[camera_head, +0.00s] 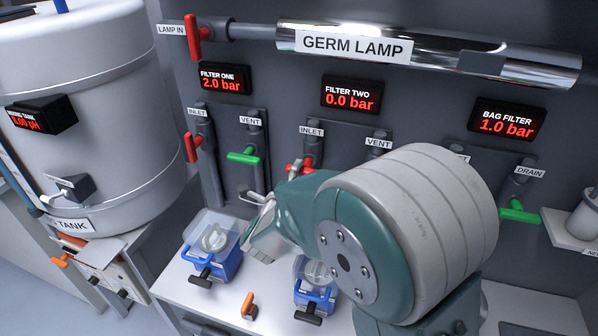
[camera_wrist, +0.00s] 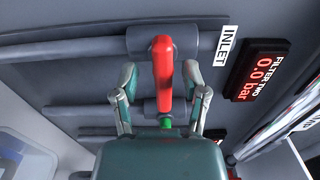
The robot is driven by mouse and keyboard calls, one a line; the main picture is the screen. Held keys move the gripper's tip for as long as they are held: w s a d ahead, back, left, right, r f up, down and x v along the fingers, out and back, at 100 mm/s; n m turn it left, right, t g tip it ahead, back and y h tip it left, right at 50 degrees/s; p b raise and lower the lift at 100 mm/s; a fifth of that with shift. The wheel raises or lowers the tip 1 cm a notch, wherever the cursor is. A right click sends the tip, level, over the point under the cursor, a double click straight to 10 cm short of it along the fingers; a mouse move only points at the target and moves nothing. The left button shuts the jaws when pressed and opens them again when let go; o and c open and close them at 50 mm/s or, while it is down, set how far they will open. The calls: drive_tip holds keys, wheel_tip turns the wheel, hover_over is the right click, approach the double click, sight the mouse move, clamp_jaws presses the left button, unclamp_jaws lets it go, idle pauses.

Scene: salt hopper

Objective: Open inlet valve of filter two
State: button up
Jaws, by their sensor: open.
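The inlet valve of filter two has a red handle (camera_wrist: 163,68), seen close up in the wrist view, with a grey pipe behind it and an INLET label (camera_wrist: 230,45) beside it. My gripper (camera_wrist: 160,76) is open, with one finger on each side of the red handle. I cannot tell whether either finger touches it. In the head view my arm hides much of this valve; its INLET label (camera_head: 312,131) and part of the red handle show. The filter two display (camera_head: 351,96) reads 0.0 bar.
Filter one's red inlet handle (camera_head: 192,147) and green vent handle (camera_head: 244,157) are at left. A green drain handle (camera_head: 518,210) is at right. A blue clear-lidded housing (camera_head: 222,264) and another stand on the white bench below. A tank (camera_head: 85,100) fills the left.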

drive_tip(key=shift+w+d, duration=0.2)
drive_tip(key=shift+w, duration=0.1)
drive_tip(key=shift+d+r, duration=0.1)
drive_tip(key=shift+d, duration=0.7)
clamp_jaws()
drive_tip(key=shift+a, duration=0.3)
